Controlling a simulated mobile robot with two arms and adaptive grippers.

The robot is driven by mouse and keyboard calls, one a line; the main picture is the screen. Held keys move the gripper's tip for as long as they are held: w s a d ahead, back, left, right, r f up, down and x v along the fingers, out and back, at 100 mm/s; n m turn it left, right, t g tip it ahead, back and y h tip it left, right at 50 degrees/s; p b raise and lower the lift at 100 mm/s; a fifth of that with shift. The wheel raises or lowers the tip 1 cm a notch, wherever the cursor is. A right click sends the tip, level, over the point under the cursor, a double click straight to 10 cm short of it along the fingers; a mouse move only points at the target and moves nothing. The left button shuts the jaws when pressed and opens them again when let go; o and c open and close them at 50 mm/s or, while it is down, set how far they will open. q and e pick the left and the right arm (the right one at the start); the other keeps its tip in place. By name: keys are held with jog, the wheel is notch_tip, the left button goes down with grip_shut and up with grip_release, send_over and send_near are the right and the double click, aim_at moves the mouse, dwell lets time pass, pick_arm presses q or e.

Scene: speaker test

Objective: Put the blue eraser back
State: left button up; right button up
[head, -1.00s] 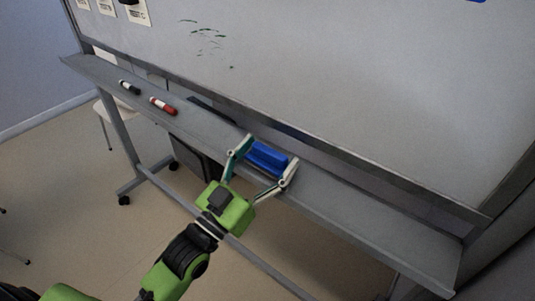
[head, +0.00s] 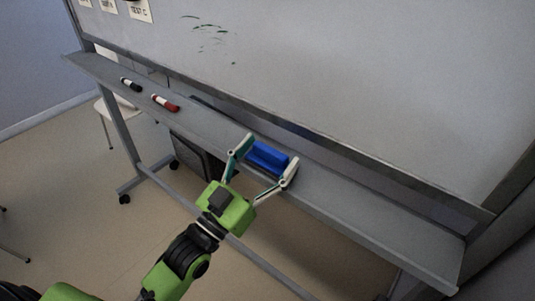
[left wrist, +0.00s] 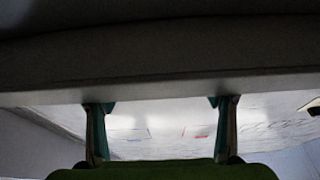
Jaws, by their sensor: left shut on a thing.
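The blue eraser (head: 267,157) is at the grey whiteboard tray (head: 340,189), a little right of the middle in the head view. My left gripper (head: 270,152) reaches it from the front, one finger at each end, and is shut on it. I cannot tell whether the eraser rests on the tray or is just above it. In the left wrist view the two fingers (left wrist: 160,103) point up toward a grey edge, and the eraser cannot be made out. My right gripper is not in view.
A black marker (head: 131,85) and a red marker (head: 165,103) lie on the tray to the left. The whiteboard (head: 350,80) rises behind, with dark strokes (head: 205,28) on it. The tray right of the gripper is clear. A white chair (head: 104,108) stands at left.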

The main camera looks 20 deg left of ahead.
aim_at(258, 178)
pick_arm(q)
jog(key=o, duration=1.2)
jog(key=shift+w+f, duration=0.1)
jog(key=shift+f, duration=0.9)
jog(key=shift+s+f, duration=0.4)
jog(key=shift+s, duration=0.25)
jog(key=shift+s+a, duration=0.45)
jog(key=shift+s, duration=0.55)
jog(key=shift+s+a, duration=0.5)
jog(key=shift+s, duration=0.5)
jog(key=shift+s+a, duration=0.45)
jog(key=shift+s, duration=0.55)
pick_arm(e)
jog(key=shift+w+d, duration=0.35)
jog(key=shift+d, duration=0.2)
